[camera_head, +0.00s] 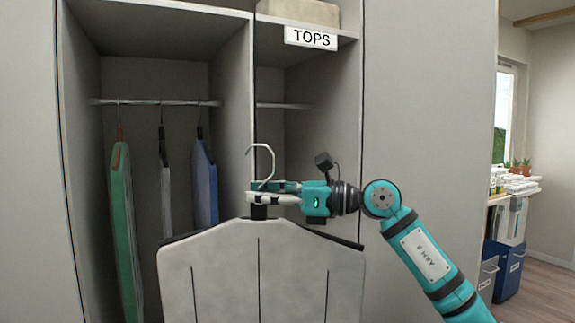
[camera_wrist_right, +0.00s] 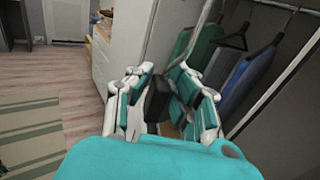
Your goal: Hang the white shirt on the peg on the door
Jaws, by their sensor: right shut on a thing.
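The white shirt (camera_head: 220,265) hangs upright on a dark hanger with a metal hook (camera_head: 272,165), in front of the open wardrobe in the head view. My right gripper (camera_head: 258,198) comes in from the right and is shut on the hanger's dark neck, just above the shirt collar. The right wrist view also shows the dark hanger neck (camera_wrist_right: 158,98) between the fingers. The hook's top is free and touches no rail. My left gripper is not in view. I cannot make out the peg; a pale door (camera_wrist_right: 68,20) shows far off in the right wrist view.
A green garment (camera_head: 121,220), a pale one (camera_head: 166,195) and a blue one (camera_head: 205,185) hang from the wardrobe rail (camera_head: 140,102). A "TOPS" label (camera_head: 311,38) is on the shelf. Open wooden floor (camera_wrist_right: 75,72) and a striped rug (camera_wrist_right: 28,130) show.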

